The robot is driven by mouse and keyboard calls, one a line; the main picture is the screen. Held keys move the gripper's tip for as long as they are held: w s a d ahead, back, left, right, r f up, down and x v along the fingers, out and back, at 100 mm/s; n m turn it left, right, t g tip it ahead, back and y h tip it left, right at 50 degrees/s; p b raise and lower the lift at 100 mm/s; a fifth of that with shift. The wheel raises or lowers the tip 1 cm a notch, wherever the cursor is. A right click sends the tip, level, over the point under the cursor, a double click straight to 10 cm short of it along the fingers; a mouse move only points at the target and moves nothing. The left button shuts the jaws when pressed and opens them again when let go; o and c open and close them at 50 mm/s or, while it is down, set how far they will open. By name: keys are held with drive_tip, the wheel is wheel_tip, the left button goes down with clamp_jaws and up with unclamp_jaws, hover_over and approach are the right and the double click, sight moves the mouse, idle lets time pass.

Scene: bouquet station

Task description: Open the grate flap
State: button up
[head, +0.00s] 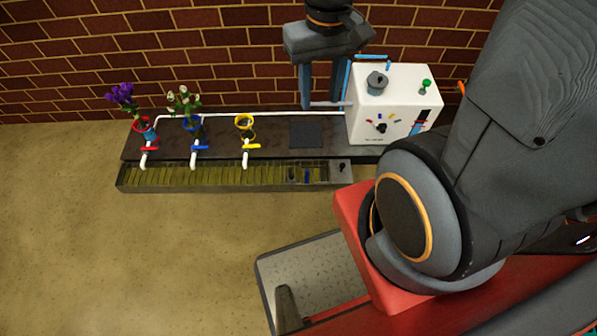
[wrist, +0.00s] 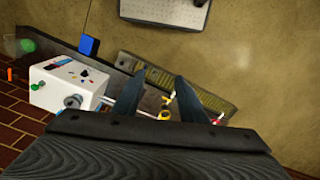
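The slatted yellow-green grate (head: 205,176) runs along the front of the dark bench in a long grey trough; it also shows in the wrist view (wrist: 205,96). At its right end is a grey plate (head: 342,172) with a small dark knob. Just left of the plate is a darker stretch with a small blue thing (head: 306,176) in it. I cannot tell for sure which part is the flap. My gripper (head: 321,106) is open and empty, above the back of the bench, left of the white box and away from the grate. Its two fingers (wrist: 160,78) stand apart in the wrist view.
A white box (head: 395,105) with a dial and a grey knob stands on the bench's right. Red, blue and yellow ring holders (head: 245,122) with white spouts stand at left, two with flowers. A brick wall (head: 220,55) is close behind. The floor (head: 150,255) in front is clear.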

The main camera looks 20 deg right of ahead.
drive_tip(key=w+f+n+b, duration=0.1)
drive_tip(key=w+f+b, duration=0.4)
drive_tip(key=f+b, duration=0.5)
drive_tip(key=w+f+n+b, duration=0.1)
drive_tip(key=w+f+b, duration=0.45)
drive_tip(key=f, duration=0.85)
drive_tip(key=w+f+n+b, duration=0.1)
drive_tip(key=w+f+b, duration=0.4)
drive_tip(key=f+b, duration=0.55)
drive_tip(key=n+b, duration=0.2)
drive_tip(key=b, duration=1.4)
hover_over(291, 175)
wheel_tip(291, 175, down, 30)
drive_tip(key=shift+s+r, duration=0.1)
drive_tip(key=shift+r, duration=0.1)
drive_tip(key=shift+f+b, duration=2.3)
drive_tip(key=shift+f, duration=1.55)
clamp_jaws()
